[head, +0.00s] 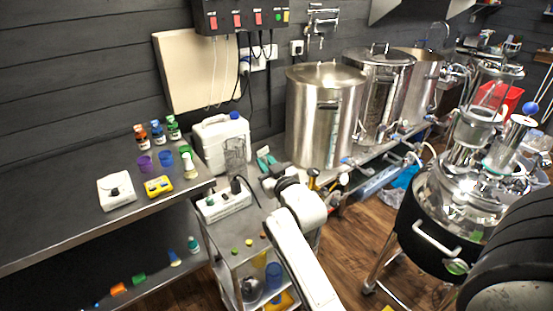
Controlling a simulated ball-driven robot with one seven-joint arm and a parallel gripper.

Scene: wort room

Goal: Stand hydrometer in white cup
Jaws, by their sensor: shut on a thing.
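My gripper (268,181) is at the end of my white arm, over the metal bench right of the white power box. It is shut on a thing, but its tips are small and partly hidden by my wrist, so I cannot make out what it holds. I cannot make out the hydrometer. No clear white cup shows. A purple cup (145,163) and a blue cup (166,158) stand on the left bench, apart from my gripper. A clear tall cylinder (235,160) stands upright left of my gripper.
A white canister (220,142) stands behind the cylinder. The white power box (223,203) lies left of my gripper. A yellow device (158,187) and white scale (116,190) lie on the left bench (60,225). Steel pots (325,115) stand behind; a large kettle (450,205) stands right.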

